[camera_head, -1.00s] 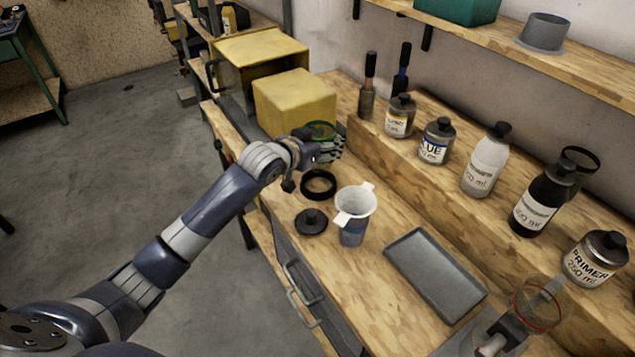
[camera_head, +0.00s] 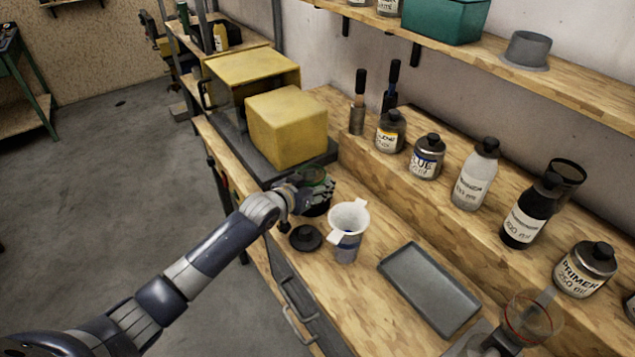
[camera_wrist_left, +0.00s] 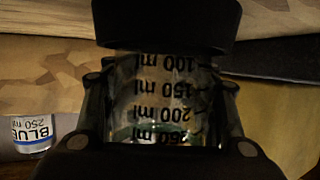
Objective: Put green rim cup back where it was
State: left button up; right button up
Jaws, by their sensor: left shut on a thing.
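My left gripper (camera_head: 312,188) is shut on the clear green rim cup (camera_head: 314,173). Its green rim faces up in the head view, and the fingers hide much of its side. The cup also fills the middle of the left wrist view (camera_wrist_left: 165,98), between the fingers, with its ml scale upside down. A black ring (camera_head: 318,209) is at the cup's lower end, partly hidden by the hand. It shows as a dark band in the left wrist view (camera_wrist_left: 166,24). I cannot tell whether the cup touches or sits inside it.
A white-rimmed cup (camera_head: 347,228) and black lid (camera_head: 305,237) stand close to the hand. A yellow block (camera_head: 287,127) is behind it. A grey tray (camera_head: 428,288), a red rim cup (camera_head: 530,318) and several bottles are to the right. Bench between is clear.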

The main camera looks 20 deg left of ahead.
pick_arm(q)
jog(key=o, duration=1.2)
jog(key=shift+s+f, duration=0.1)
jog(key=shift+f, duration=0.1)
jog(key=shift+c, duration=0.2)
jog(key=shift+o, duration=0.8)
jog(key=shift+f, duration=0.2)
jog(key=shift+r, duration=0.1)
jog(key=shift+r, duration=0.35)
jog(key=shift+s, duration=0.3)
jog(key=b+v, duration=0.1)
jog(key=v, duration=1)
jog(key=shift+a+r, duration=0.15)
jog(key=shift+r, duration=0.15)
jog(key=shift+s, duration=0.1)
